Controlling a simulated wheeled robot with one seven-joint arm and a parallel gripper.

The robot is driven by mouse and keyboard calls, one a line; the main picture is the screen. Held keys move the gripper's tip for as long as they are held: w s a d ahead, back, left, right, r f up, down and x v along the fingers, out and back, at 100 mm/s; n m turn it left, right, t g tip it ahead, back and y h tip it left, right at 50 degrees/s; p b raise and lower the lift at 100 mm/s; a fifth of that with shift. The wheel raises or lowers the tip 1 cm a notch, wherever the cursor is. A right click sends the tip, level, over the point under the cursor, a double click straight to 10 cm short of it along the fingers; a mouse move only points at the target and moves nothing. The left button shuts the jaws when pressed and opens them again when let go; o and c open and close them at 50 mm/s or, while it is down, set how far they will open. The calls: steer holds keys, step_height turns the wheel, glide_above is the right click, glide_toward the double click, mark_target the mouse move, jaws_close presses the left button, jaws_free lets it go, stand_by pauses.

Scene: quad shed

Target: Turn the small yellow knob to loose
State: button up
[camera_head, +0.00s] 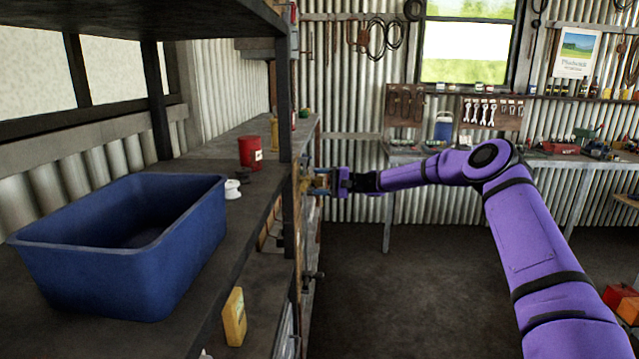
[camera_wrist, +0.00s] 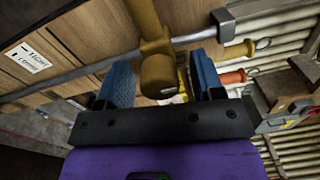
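My gripper (camera_head: 322,181) is at the end of the purple arm, beside the right edge of the shelving in the head view. In the wrist view my gripper (camera_wrist: 163,82) has its two blue fingers spread apart. A mustard-yellow part with a rounded cylindrical end (camera_wrist: 158,75) shows between the fingers, with gaps on both sides. A small bright yellow bit (camera_wrist: 183,78) shows behind it, near the right finger, mostly hidden. I cannot tell which of these is the small yellow knob. In the head view a yellowish part (camera_head: 303,182) is just left of the fingers, too small to make out.
An orange-red handle (camera_wrist: 231,77) and a brass-coloured end (camera_wrist: 240,50) stick out right of the fingers. A grey bar (camera_wrist: 75,76) runs across behind. A blue bin (camera_head: 120,250) and a red can (camera_head: 250,152) stand on the shelf.

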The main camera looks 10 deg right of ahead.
steer(key=v, duration=1)
steer(key=shift+d, duration=0.35)
steer(key=shift+s, duration=0.1)
steer(key=s+a+r+n+g+h, duration=0.3)
steer(key=s+a+r+h, duration=0.3)
steer(key=s, duration=0.5)
steer(key=s+a+r+n+g+h, duration=0.2)
steer(key=s+a+r+h, duration=0.35)
steer(key=s, duration=0.55)
steer(key=s+d+r+t+h, duration=0.1)
steer(key=s+r+h, duration=0.15)
steer(key=s, duration=0.75)
steer(key=s+d+r+t+h, duration=0.1)
steer(key=s+r, duration=0.3)
steer(key=s, duration=0.6)
steer(key=s+d+f+t+h, duration=0.1)
steer(key=s+d, duration=0.2)
steer(key=s, duration=0.5)
steer(key=s+d+f+t+h, duration=0.1)
steer(key=s+d, duration=0.1)
steer(key=s, duration=0.7)
steer(key=shift+d+t, duration=0.3)
steer(key=shift+d, duration=0.1)
